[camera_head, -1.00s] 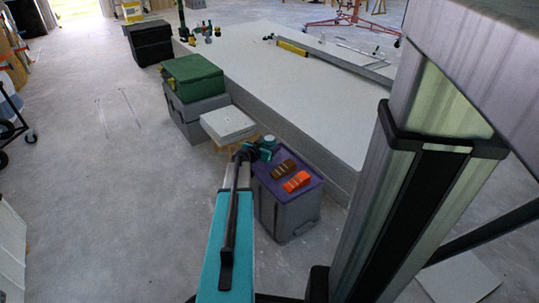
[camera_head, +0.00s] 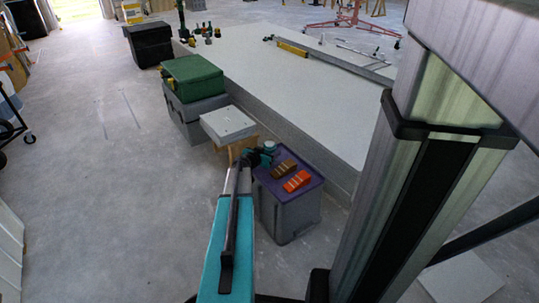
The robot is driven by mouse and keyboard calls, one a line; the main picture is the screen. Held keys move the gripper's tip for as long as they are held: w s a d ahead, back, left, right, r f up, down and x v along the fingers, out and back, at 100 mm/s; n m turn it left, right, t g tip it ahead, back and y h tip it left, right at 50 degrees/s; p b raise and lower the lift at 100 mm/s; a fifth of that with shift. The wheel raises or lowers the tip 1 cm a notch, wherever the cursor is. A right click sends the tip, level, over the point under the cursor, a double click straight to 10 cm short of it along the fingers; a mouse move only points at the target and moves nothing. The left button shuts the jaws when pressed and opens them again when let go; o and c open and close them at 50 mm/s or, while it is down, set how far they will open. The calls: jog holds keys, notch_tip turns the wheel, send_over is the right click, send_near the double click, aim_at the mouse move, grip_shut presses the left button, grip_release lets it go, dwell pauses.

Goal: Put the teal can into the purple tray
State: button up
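The purple tray (camera_head: 314,180) lies on top of a grey bin, with a brown item (camera_head: 284,170) and an orange item (camera_head: 297,181) on it. My gripper (camera_head: 263,155) is at that corner, right beside or around the can. It is small and dark here, and my arm partly covers it. I cannot tell whether its fingers touch the can or whether the can rests on anything.
A white square slab (camera_head: 228,124) on a wooden support stands just left of the gripper. Behind it are a green case (camera_head: 193,78) on grey boxes and a long pale platform (camera_head: 300,90) with tools.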

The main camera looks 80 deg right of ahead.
jog(key=shift+f+b, duration=0.15)
jog(key=shift+b, duration=0.15)
jog(key=o, duration=1.2)
jog(key=shift+r+p, duration=0.25)
jog(key=shift+p, duration=0.15)
jog(key=shift+p+v, duration=1)
jog(key=shift+v, duration=5)
jog(key=shift+f, duration=0.15)
jog(key=shift+w, duration=0.1)
